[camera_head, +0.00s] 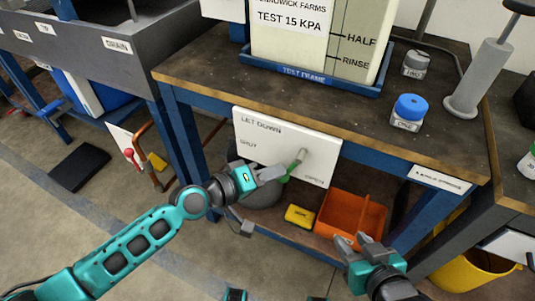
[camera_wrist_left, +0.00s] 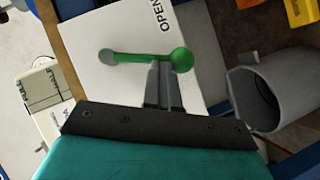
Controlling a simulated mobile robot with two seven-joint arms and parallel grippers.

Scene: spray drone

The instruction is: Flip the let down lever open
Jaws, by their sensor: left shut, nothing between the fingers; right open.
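The let down lever (camera_head: 297,162) is a green rod on a grey pivot, mounted on a white panel (camera_head: 262,143) marked LET DOWN, SHUT and OPEN. It points down and left from its pivot. In the left wrist view the lever (camera_wrist_left: 140,57) runs across to a green ball knob (camera_wrist_left: 181,60), with the OPEN mark above it. My left gripper (camera_head: 280,173) is shut and empty, its fingertips (camera_wrist_left: 164,66) at the rod close to the knob; I cannot tell whether they touch. My right gripper (camera_head: 356,242) is open and empty, below and right of the panel.
Below the panel are an orange bin (camera_head: 350,212), a yellow box (camera_head: 299,216) and a grey rounded vessel (camera_head: 262,196). A yellow bucket (camera_head: 470,270) stands at lower right.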

